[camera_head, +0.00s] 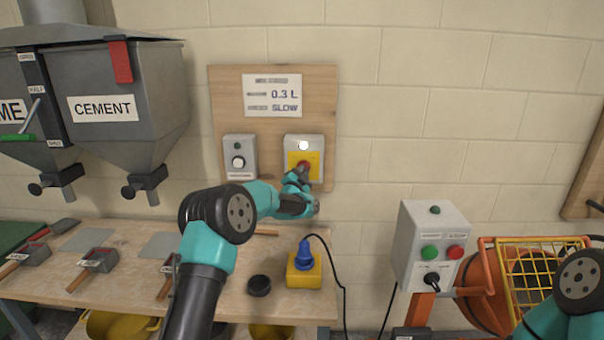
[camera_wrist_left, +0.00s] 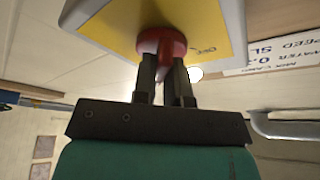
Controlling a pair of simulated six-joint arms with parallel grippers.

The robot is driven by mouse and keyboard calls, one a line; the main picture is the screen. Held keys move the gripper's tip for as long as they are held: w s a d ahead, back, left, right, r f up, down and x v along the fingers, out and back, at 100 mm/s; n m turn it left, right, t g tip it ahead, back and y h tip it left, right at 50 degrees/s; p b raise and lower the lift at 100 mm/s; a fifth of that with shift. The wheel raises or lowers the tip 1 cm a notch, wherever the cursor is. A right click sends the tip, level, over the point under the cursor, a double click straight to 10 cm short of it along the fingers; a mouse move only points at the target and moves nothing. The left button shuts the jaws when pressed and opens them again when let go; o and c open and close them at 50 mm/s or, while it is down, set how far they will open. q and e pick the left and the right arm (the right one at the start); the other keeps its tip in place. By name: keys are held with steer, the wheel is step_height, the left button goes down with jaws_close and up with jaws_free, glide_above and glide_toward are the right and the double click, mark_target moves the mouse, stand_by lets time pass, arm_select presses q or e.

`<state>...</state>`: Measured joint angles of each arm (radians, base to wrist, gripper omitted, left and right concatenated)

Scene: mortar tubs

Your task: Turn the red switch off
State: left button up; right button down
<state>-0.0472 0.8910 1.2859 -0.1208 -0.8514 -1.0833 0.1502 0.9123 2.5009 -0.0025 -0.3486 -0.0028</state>
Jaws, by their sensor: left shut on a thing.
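The red switch (camera_wrist_left: 161,42) is a round red knob on a yellow plate (camera_wrist_left: 112,22) in the left wrist view. In the head view the red switch (camera_head: 304,165) shows only partly, behind my left gripper (camera_head: 299,175), on a grey box (camera_head: 290,142) fixed to the wooden wall board. My left gripper also shows in the left wrist view (camera_wrist_left: 164,72), with its two dark fingers shut on the red switch. A round lamp on the box above the switch looks white and bright. My right arm shows at the lower right of the head view, but its gripper is out of the picture.
A second grey box (camera_head: 240,157) with a dark knob is on the board to the left. A paper sign (camera_head: 272,95) hangs above. Below stands a workbench (camera_head: 230,290) with a yellow-and-blue device (camera_head: 304,268). A grey control box (camera_head: 428,247) with green and red buttons stands right.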

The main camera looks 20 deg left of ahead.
arm_select(q)
jaws_close()
steer(key=shift+n, duration=0.4)
steer(key=n+g+y, duration=0.1)
steer(key=n+y, duration=0.3)
steer(key=n, duration=0.4)
steer(key=n+g+y, duration=0.1)
steer(key=n+y, duration=0.3)
steer(key=n, duration=0.4)
steer(key=d+n+y, duration=0.1)
steer(key=n+y, duration=0.2)
steer(key=n, duration=0.5)
steer(key=shift+w+n+g+y, duration=0.1)
steer(key=shift+n+g+y, duration=0.2)
steer(key=shift+g+y, duration=0.1)
steer(key=o, duration=0.6)
jaws_free()
